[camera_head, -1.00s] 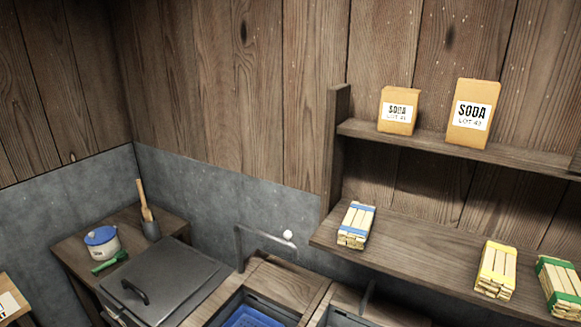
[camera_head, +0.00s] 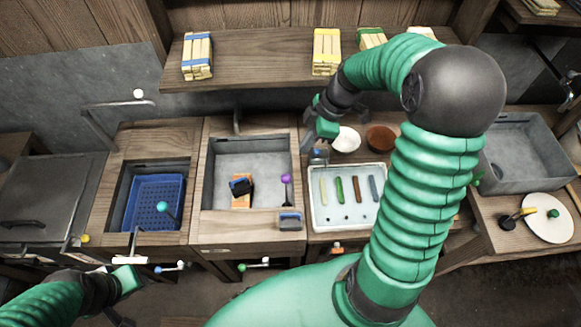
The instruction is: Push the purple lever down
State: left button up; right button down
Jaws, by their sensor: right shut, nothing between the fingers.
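The purple lever has a small purple ball (camera_head: 286,178) on a thin dark stem that stands upright. It is at the right side of the grey basin (camera_head: 219,160) in the middle of the view. My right gripper (camera_head: 308,142) is shut and empty, above and slightly right of the purple ball, apart from it in the picture. My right arm curves in from the bottom and over the bench. My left gripper (camera_head: 130,279) is at the lower left, in front of the bench, far from the purple lever. Its fingers are too unclear to judge.
A blue basket (camera_head: 153,203) sits in the sink to the left, by a teal-knobbed lever (camera_head: 162,207). A white tray (camera_head: 318,219) with coloured sticks lies to the right of the basin. White (camera_head: 346,138) and brown (camera_head: 381,138) bowls stand behind it, close to my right arm. A shelf (camera_head: 265,72) runs above.

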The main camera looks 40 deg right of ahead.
aim_at(287, 175)
jog(key=p+x, duration=0.1)
jog(key=x, duration=0.5)
jog(key=p+x, duration=0.1)
jog(key=x, duration=0.5)
jog(key=shift+s+d+f+p, duration=0.1)
jog(key=shift+s+f+p, duration=0.1)
jog(key=shift+f+p, duration=0.15)
jog(key=shift+f, duration=0.35)
